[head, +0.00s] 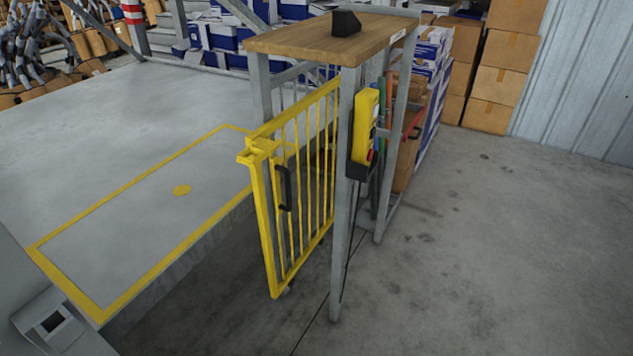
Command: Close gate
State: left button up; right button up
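The yellow barred gate (300,185) stands upright in the middle of the head view. Its near end, with a yellow latch block (259,147) on top, points toward me. A black handle (285,188) is fixed to the gate near that end. The gate's far end is partly hidden by the grey legs of a wooden-topped stand (335,36). The gate stands at an angle, beside the edge of the raised platform.
The raised platform (140,185) with a yellow outline lies left. A yellow control box (364,127) with a cable hangs on the stand's leg. Cardboard boxes (505,65) are stacked behind. The floor (500,260) at right is clear.

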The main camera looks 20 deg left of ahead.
aim_at(258, 148)
jog(key=u, duration=0.8)
jog(key=i+l+u, duration=0.2)
jog(key=u, duration=0.2)
jog(key=i+l+u, duration=0.15)
jog(key=l+u, duration=0.25)
jog(key=i+l+u, duration=0.15)
jog(key=l+u, duration=0.25)
jog(key=i+l+u, duration=0.1)
jog(key=l+u, duration=0.2)
jog(key=u, duration=0.15)
jog(key=l+u, duration=0.4)
